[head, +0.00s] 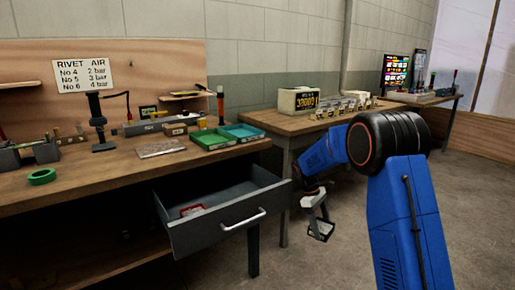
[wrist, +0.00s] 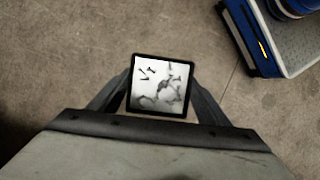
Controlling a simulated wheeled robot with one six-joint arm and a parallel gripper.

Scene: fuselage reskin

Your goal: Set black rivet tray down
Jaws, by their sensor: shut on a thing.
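The black rivet tray is a small square tray with a black rim (wrist: 161,56) and a pale inside. Several small dark rivets (wrist: 150,72) lie loose in it. My gripper (wrist: 160,88) is shut on the tray, with one finger at each side. In the head view, my gripper (head: 317,218) hangs low over the floor, right of the open drawer, with the tray (head: 323,238) below its fingers. The tray looks tilted in the head view. In the wrist view bare floor shows around it, and nothing is seen supporting it from below.
An open grey drawer (head: 225,228) with a red item (head: 192,210) inside juts from the left workbench (head: 100,185). Green (head: 212,139) and teal (head: 243,131) trays stand on that bench. A second table (head: 300,122) stands behind my arm. The concrete floor (head: 320,272) is clear.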

